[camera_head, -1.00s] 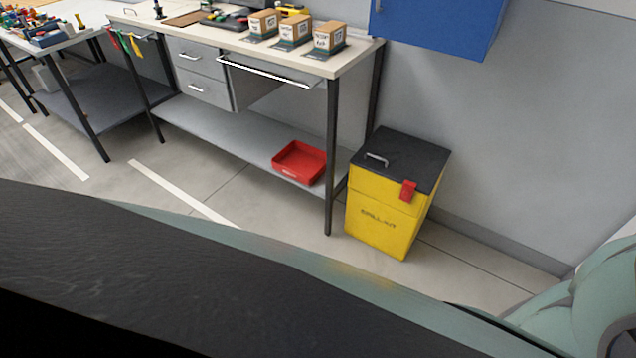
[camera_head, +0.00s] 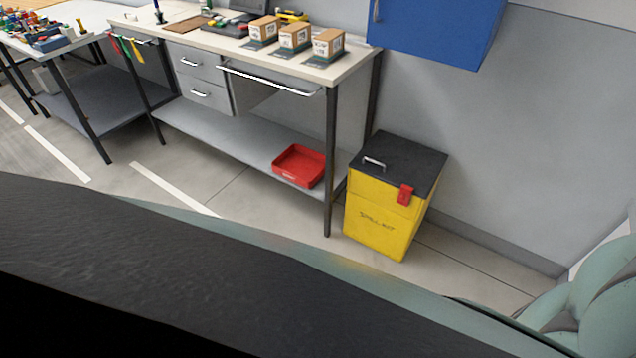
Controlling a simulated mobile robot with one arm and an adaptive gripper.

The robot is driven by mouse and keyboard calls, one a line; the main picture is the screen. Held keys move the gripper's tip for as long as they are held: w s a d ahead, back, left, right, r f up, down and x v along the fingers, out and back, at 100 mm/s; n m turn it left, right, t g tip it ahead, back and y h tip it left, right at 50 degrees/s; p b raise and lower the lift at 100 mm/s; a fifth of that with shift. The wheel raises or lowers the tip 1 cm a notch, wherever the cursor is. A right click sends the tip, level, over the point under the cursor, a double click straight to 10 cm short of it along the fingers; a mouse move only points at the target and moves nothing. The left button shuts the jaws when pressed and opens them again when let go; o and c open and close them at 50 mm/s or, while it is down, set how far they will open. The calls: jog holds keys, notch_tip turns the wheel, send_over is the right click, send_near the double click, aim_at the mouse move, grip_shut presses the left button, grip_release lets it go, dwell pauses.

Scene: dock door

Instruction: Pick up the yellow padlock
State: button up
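I cannot make out a yellow padlock for certain. A small yellow item (camera_head: 293,15) lies at the back of the workbench (camera_head: 352,62), behind the cardboard boxes, too small and partly hidden to identify. My gripper is not in view. Part of my own body fills the bottom of the view, and a pale green part of mine shows at the lower right.
Several cardboard boxes (camera_head: 327,43) stand on the workbench's right end. A yellow spill kit bin (camera_head: 376,215) with a black lid stands right of the bench. A red tray (camera_head: 300,165) sits on the lower shelf. A blue cabinet (camera_head: 436,28) hangs above. The floor in front is clear.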

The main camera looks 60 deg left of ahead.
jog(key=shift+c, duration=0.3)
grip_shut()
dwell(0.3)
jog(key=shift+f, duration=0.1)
